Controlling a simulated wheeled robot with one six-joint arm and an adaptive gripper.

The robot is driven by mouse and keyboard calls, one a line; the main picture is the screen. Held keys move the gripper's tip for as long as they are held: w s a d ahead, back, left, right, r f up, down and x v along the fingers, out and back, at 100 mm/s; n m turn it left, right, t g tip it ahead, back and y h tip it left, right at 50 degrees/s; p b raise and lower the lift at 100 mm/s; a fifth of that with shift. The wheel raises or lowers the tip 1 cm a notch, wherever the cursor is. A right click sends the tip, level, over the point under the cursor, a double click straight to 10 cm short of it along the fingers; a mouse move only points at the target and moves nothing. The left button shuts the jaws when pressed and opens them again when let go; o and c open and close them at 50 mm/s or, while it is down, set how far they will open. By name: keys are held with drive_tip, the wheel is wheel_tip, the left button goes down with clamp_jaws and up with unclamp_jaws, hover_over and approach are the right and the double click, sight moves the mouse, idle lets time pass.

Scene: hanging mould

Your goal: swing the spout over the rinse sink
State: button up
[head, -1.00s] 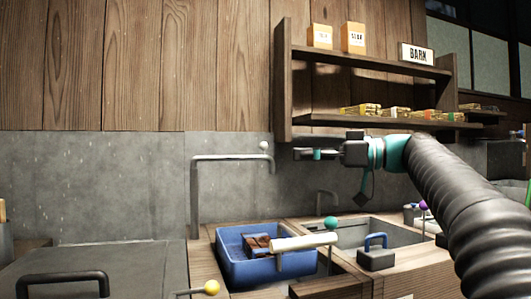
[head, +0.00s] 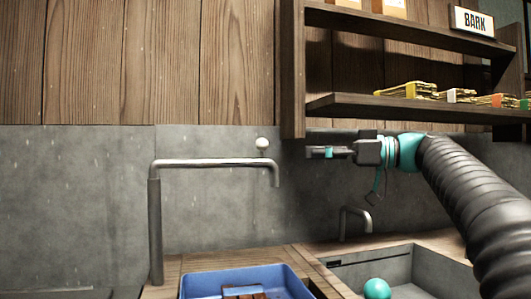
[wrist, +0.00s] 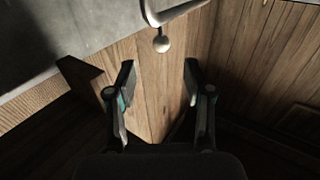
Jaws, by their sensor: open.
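The spout (head: 215,163) is a grey pipe on an upright post at the left. It reaches right, and its bent-down end hangs near the right back corner of the blue tub (head: 196,284). A pale ball knob (head: 262,143) stands at its far end; spout (wrist: 178,12) and knob (wrist: 161,44) also show at the top of the wrist view. A grey sink (head: 435,268) lies at the lower right; I cannot tell if it is the rinse sink. My gripper (head: 310,152) is open and empty, right of the knob and apart from it. The wrist view shows its spread fingers (wrist: 160,78).
A wooden shelf (head: 420,108) with packets and a BARK sign (head: 472,20) hangs close above my gripper. A small tap (head: 355,218) stands behind the grey sink, with a teal ball (head: 377,288) in front. The grey wall behind is bare.

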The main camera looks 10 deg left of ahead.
sight(262, 151)
drive_tip(key=a, duration=0.4)
drive_tip(key=w+a+p, duration=0.1)
drive_tip(key=a, duration=0.7)
drive_tip(key=shift+w+a, duration=0.25)
drive_tip(key=shift+a, duration=0.05)
clamp_jaws()
